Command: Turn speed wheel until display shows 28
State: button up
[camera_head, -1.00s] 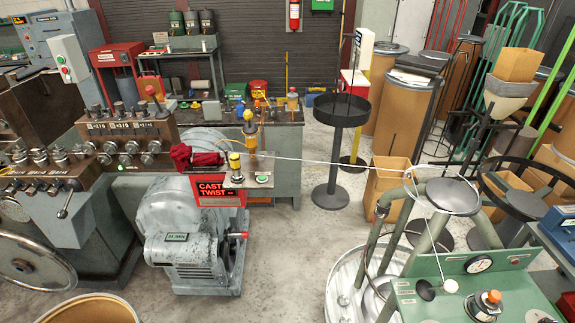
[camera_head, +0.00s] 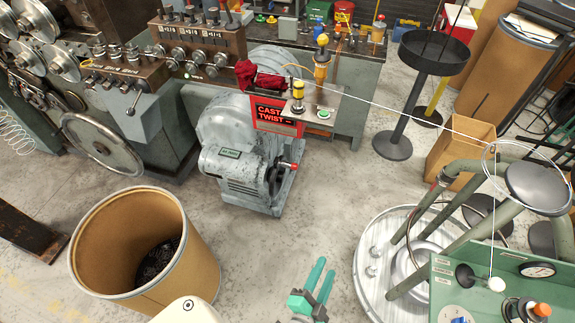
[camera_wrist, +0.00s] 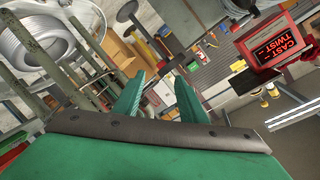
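The grey drive unit (camera_head: 240,150) stands on the floor in the middle of the head view. A small dark display plate (camera_head: 230,153) with green lettering is on its front; its number is too small to read surely. A hand wheel with a red-tipped handle (camera_head: 287,166) is on the unit's right side, seen nearly edge-on. My gripper (camera_head: 325,268) has teal fingers and is at the bottom of the head view, in front of and below the unit, apart from it. In the wrist view my gripper (camera_wrist: 158,85) is open and empty; wheel and display are not identifiable there.
A red CAST TWIST sign (camera_head: 278,115) hangs above the wheel and shows in the wrist view (camera_wrist: 283,45). A fibre drum (camera_head: 205,265) stands front left. A round metal turntable (camera_head: 370,250) and green panel (camera_head: 445,285) are at right. Floor between is clear.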

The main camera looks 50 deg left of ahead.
jog(key=w+a+m+g+y, duration=0.1)
jog(key=w+a+y, duration=0.15)
jog(key=a, duration=0.35)
jog(key=w+a+m+y, duration=0.1)
jog(key=w+a, duration=0.3)
jog(key=a, duration=0.1)
jog(key=g+y, duration=0.3)
jog(key=y, duration=0.2)
send_near(287, 165)
jog(key=x, duration=0.7)
jog(key=f+x, duration=0.1)
jog(key=x, duration=0.2)
jog(key=shift+w+a, duration=0.1)
jog(key=shift+w, duration=0.15)
jog(key=shift+w+a, duration=0.1)
jog(key=shift+a, duration=0.25)
jog(key=shift+d, duration=0.15)
grip_shut()
